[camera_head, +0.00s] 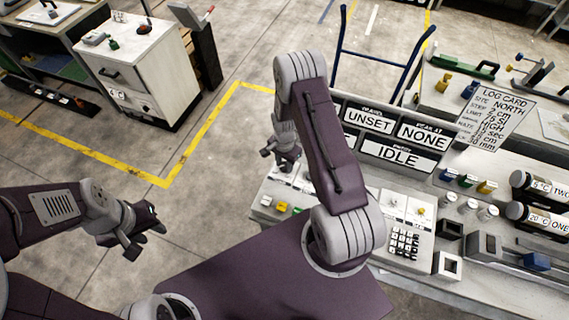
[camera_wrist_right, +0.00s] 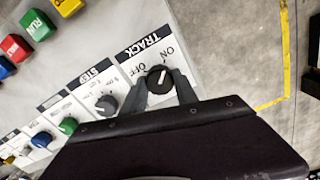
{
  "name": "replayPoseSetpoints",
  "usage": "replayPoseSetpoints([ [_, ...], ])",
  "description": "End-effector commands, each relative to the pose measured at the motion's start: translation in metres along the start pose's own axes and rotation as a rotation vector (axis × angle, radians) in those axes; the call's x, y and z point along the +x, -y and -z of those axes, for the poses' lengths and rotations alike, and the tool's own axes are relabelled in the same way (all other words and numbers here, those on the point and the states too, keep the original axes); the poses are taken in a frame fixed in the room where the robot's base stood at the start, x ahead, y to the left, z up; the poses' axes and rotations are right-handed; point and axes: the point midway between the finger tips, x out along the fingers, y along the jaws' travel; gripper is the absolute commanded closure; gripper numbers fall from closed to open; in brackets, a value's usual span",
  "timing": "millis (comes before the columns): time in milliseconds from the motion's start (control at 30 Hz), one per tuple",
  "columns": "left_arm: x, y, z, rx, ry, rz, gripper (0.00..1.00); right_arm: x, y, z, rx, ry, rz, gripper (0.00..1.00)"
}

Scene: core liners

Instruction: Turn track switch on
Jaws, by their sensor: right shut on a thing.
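The track switch (camera_wrist_right: 158,77) is a round black knob on a white plate marked TRACK, with OFF and ON labels, in the right wrist view. My right gripper (camera_wrist_right: 161,88) is shut on this knob, with one dark finger on each side. I cannot tell for sure which label the knob points to. In the head view my right gripper (camera_head: 280,152) is at the left end of the console, and the arm hides much of the panel. My left gripper (camera_head: 143,234) hangs over the floor at the left, apart from the console, its fingers seemingly apart and empty.
Display boards (camera_head: 398,155) reading UNSET, NONE and IDLE stand behind. A keypad (camera_head: 404,242) lies right of my arm.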

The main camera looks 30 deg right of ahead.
Motion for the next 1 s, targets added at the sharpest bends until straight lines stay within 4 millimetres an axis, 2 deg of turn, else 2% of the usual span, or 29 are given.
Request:
replayPoseSetpoints([
  [67,-0.001,0.0,0.0,0.0,0.0,0.0,0.64,-0.002,0.002,0.002,0.003,-0.004,0.007,1.0],
  [100,-0.001,0.0,0.0,0.0,0.0,0.0,0.64,-0.002,0.002,0.002,0.002,-0.004,0.007,0.57],
  [167,-0.001,0.0,0.0,0.0,0.0,0.0,0.64,-0.002,0.002,0.002,0.002,-0.004,0.006,0.43],
  [467,0.0,0.0,0.0,0.0,0.0,0.0,0.64,-0.001,0.001,0.001,0.001,-0.002,0.003,0.43],
  [567,0.003,0.0,0.0,0.0,0.0,0.0,0.64,-0.009,0.001,0.001,0.0,-0.002,0.003,0.43],
  [900,0.017,0.0,-0.002,0.0,0.0,0.0,0.64,-0.074,0.002,0.001,0.001,-0.005,0.006,0.43],
  [1000,0.018,0.0,-0.002,0.0,0.0,0.0,0.64,-0.086,0.001,0.001,0.001,-0.004,0.006,0.43],
])
